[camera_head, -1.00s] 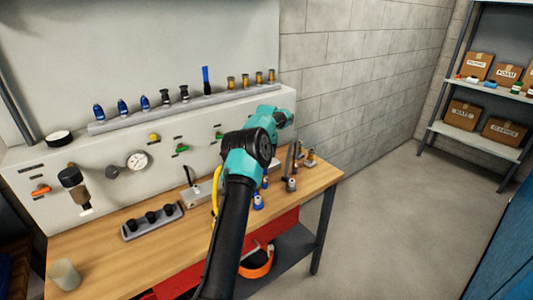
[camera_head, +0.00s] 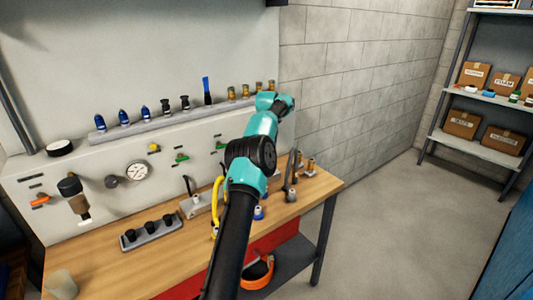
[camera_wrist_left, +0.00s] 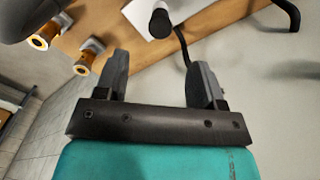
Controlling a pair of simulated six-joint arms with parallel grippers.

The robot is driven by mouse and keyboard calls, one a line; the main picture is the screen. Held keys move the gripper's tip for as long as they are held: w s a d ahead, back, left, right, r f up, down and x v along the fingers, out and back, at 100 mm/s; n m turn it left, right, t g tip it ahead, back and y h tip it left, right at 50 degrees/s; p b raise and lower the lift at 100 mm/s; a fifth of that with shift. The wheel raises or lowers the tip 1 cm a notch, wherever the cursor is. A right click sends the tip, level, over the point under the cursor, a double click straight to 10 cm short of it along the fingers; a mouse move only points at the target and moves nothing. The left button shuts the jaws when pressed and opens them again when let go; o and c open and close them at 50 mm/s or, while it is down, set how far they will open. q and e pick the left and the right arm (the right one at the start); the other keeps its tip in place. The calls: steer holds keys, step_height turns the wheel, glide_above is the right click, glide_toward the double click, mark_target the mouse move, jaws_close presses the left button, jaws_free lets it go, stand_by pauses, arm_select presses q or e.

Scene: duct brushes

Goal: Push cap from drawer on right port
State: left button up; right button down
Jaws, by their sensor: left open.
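A single teal and black arm of mine (camera_head: 262,125) reaches across the bench in the head view, its far end in front of the back panel's right end. Its fingertips are hidden there. In the left wrist view my left gripper (camera_wrist_left: 155,65) is open, with nothing between its fingers. A black round-ended part (camera_wrist_left: 160,23) on a pale block lies beyond the fingers. Two brass fittings (camera_wrist_left: 88,57) are at the left of that view. The red drawer (camera_head: 277,238) under the bench is partly hidden by the arm. I cannot make out which part is the right port's cap.
Black caps sit in a grey holder (camera_head: 152,232) on the wooden bench (camera_head: 110,262). Blue, black and brass fittings line a ledge (camera_head: 165,128). A gauge (camera_head: 136,172) is on the panel. A yellow hose (camera_head: 216,200) is beside the arm. Open floor lies right of the bench.

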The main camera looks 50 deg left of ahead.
arm_select(q)
steer(key=shift+r, duration=0.95)
